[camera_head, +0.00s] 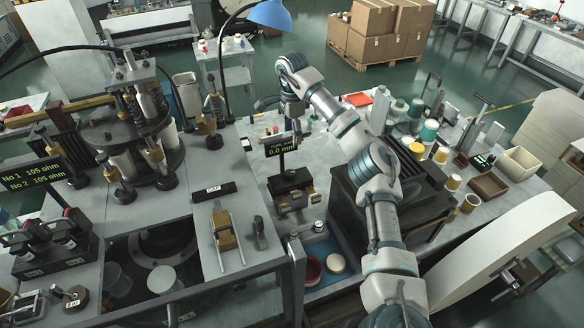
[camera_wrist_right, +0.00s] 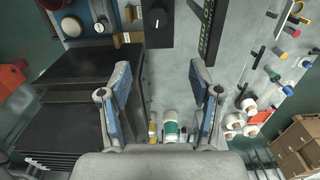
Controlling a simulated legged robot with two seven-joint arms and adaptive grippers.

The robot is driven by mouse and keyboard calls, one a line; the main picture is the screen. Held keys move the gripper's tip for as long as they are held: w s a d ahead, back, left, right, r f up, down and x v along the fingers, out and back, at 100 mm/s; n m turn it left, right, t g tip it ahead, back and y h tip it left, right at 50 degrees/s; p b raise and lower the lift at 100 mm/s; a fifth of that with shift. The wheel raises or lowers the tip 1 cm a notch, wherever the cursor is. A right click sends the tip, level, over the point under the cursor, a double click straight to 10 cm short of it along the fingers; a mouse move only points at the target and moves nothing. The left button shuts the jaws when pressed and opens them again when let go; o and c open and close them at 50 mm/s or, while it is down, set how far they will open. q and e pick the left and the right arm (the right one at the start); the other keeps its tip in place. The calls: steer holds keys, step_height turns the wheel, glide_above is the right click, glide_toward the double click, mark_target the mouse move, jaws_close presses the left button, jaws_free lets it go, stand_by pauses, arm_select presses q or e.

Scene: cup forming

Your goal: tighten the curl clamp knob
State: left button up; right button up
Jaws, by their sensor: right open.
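The curl gap display (camera_head: 283,144) stands on a post and reads 0.0 mm. Below it is the dark clamp unit (camera_head: 290,182) with brass-coloured jaws. In the right wrist view a black block (camera_wrist_right: 158,35) carries a round, light-centred knob (camera_wrist_right: 157,18), which looks like the clamp knob. It lies ahead of my fingers, apart from them. My right gripper (camera_head: 268,103) is behind the display in the head view. In the wrist view its two blue-padded fingers (camera_wrist_right: 160,80) are apart, with nothing between them. My left gripper is not in view.
A dark ribbed block (camera_head: 425,190) stands to the right. Jars and tape rolls fill the right bench. The GAP fixture (camera_head: 224,228) is on the left.

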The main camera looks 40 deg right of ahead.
step_height(320, 180, down, 3)
steer(key=a, duration=0.1)
glide_above(292, 171)
steer(key=a, duration=0.2)
steer(key=f, duration=0.6)
steer(key=shift+s+d, duration=0.1)
steer(key=shift+d, duration=0.1)
steer(key=f, duration=0.2)
steer(key=d+f, duration=0.1)
steer(key=f, duration=0.1)
steer(key=f+p, duration=0.1)
steer(key=f, duration=0.1)
steer(key=shift+d+f, duration=0.35)
steer(key=shift+d, duration=0.05)
steer(key=shift+f, duration=0.45)
steer(key=shift+a+r, duration=0.15)
steer(key=shift+a, duration=0.65)
steer(key=c, duration=1.1)
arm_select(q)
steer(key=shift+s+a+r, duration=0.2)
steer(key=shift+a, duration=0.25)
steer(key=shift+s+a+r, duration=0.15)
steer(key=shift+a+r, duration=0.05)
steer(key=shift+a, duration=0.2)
arm_select(e)
steer(key=shift+d, duration=0.2)
steer(key=shift+c, duration=0.2)
